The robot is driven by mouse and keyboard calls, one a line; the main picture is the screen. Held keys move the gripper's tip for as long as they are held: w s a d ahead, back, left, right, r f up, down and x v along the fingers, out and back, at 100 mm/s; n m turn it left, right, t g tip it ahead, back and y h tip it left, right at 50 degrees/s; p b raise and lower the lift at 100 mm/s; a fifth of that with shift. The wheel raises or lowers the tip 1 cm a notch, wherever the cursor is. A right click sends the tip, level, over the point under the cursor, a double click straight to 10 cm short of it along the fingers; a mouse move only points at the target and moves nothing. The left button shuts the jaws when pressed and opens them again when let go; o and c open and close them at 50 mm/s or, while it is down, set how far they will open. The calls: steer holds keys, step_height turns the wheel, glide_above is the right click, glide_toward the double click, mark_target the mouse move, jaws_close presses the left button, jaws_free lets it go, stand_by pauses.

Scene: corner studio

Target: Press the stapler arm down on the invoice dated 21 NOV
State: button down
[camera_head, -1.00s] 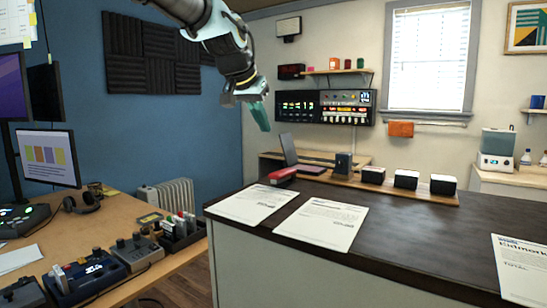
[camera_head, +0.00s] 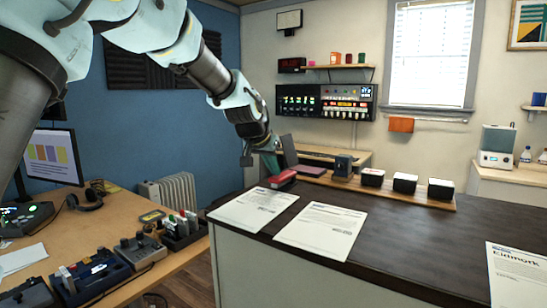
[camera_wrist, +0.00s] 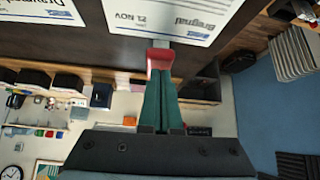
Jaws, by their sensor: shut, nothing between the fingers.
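The red stapler (camera_head: 282,180) sits on the dark counter at the back edge of the leftmost invoice (camera_head: 254,208). In the wrist view that invoice (camera_wrist: 160,18) appears upside down and reads 21 NOV. The stapler (camera_wrist: 160,56) there has its grey end pointing at the paper's edge; I cannot tell how far it overlaps. My gripper (camera_head: 274,170) is shut and empty, its green fingers pointing down at the stapler. In the wrist view the gripper (camera_wrist: 160,78) has its tips at the red arm; whether they touch is unclear.
A second invoice (camera_head: 322,230) lies just right of the first, and another sheet (camera_head: 517,272) lies at the far right. Several dark boxes (camera_head: 405,184) stand on a wooden board along the counter's back. The middle of the counter is clear.

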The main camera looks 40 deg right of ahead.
mark_target(273, 180)
steer(key=shift+f, duration=0.1)
steer(key=shift+s+a+f+b, duration=0.1)
steer(key=shift+a+f+b, duration=0.05)
steer(key=shift+f+b, duration=0.45)
steer(key=shift+a+f+b, duration=0.15)
steer(key=shift+f+b, duration=0.2)
steer(key=shift+b, duration=0.3)
steer(key=shift+a+f+b, duration=0.2)
steer(key=shift+f+b, duration=0.05)
steer(key=shift+b, duration=0.05)
steer(key=shift+f, duration=0.1)
step_height(273, 180, up, 5)
steer(key=p, duration=0.3)
steer(key=shift+f, duration=0.15)
steer(key=a+f+b+v, duration=0.1)
steer(key=b+v, duration=0.2)
steer(key=v, duration=0.7)
steer(key=shift+s, duration=0.35)
